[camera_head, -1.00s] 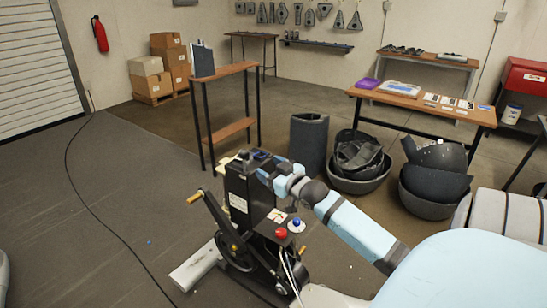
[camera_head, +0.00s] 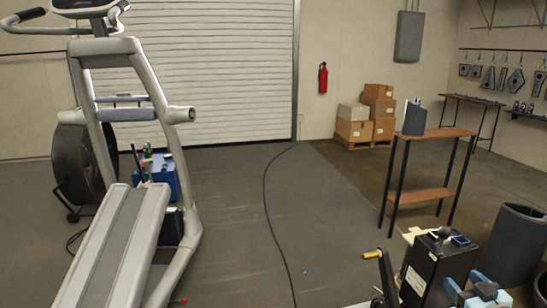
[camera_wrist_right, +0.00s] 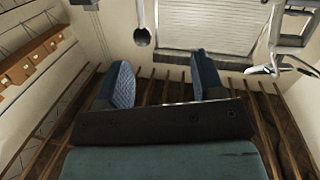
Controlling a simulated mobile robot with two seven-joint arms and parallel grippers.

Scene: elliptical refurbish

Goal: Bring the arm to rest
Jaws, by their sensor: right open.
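My right arm shows only partly in the head view, where its light blue wrist and gripper (camera_head: 476,290) are cut off at the bottom right corner. They are close to the black crank unit (camera_head: 428,268) with a yellow handle; I cannot tell whether they touch it. In the right wrist view, the two blue padded fingers of my right gripper (camera_wrist_right: 166,82) stand apart with nothing between them. The roller door shows beyond them. My left gripper is not in view.
A grey elliptical machine (camera_head: 110,245) stands at the left, with a blue box (camera_head: 158,178) beside it. A cable (camera_head: 268,215) crosses the open floor. A narrow shelf stand (camera_head: 420,194) and a dark grey cylinder (camera_head: 515,245) are at the right. Cardboard boxes (camera_head: 378,108) stand behind.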

